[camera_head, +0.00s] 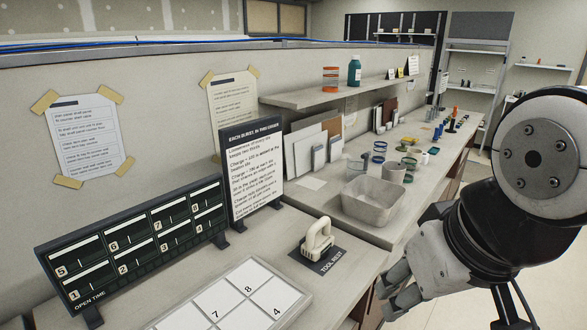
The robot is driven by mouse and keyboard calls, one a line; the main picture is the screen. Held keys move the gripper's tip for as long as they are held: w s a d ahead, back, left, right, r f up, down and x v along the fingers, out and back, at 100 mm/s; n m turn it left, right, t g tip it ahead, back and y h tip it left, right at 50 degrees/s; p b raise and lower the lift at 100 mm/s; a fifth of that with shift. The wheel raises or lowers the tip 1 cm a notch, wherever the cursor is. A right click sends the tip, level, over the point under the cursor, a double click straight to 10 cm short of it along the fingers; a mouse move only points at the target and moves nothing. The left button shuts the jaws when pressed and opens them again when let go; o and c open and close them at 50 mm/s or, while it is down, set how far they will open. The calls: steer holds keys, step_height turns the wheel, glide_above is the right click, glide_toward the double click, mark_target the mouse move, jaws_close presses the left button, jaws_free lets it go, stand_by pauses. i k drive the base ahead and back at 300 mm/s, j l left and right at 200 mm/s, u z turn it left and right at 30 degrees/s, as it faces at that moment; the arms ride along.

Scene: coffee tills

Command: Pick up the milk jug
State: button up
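I cannot pick out a milk jug for certain. A light grey, cup-like vessel (393,172) stands upright on the counter behind the grey bin; it may be the jug, but it is small and its lower part is hidden. My gripper (396,287) is at the lower right, beside the counter's front edge, with its fingers pointing left and down. It is well apart from the vessel. Nothing shows in it, but its fingers are seen at an angle and I cannot tell how far apart they are.
A grey open bin (375,206) stands on the counter near its front edge. A cream handled tool (319,240) sits on a dark tool-rest mat (318,262). A white numbered tray (235,300) lies in front. A dark rules sign (252,176) and a slotted board (140,247) stand behind.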

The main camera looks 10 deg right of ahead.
mark_target(394, 171)
steer(key=i+l+u, duration=0.15)
steer(key=l, duration=0.2)
steer(key=i+l+u, duration=0.15)
steer(key=l, duration=0.2)
steer(key=i+l+u, duration=0.15)
steer(key=l, duration=0.25)
steer(key=i+l+u, duration=0.15)
steer(key=l, duration=0.25)
steer(key=i+l, duration=0.1)
steer(key=l, duration=0.4)
steer(key=i+l, duration=0.15)
steer(key=l, duration=0.4)
steer(key=i+l, duration=0.1)
steer(key=l, duration=0.4)
steer(key=i+l+u, duration=0.1)
steer(key=l, duration=0.45)
steer(key=i+l, duration=0.1)
steer(key=l, duration=0.4)
steer(key=i+l, duration=0.1)
steer(key=l, duration=0.45)
steer(key=i+l, duration=0.1)
steer(key=l, duration=0.4)
steer(key=u, duration=0.05)
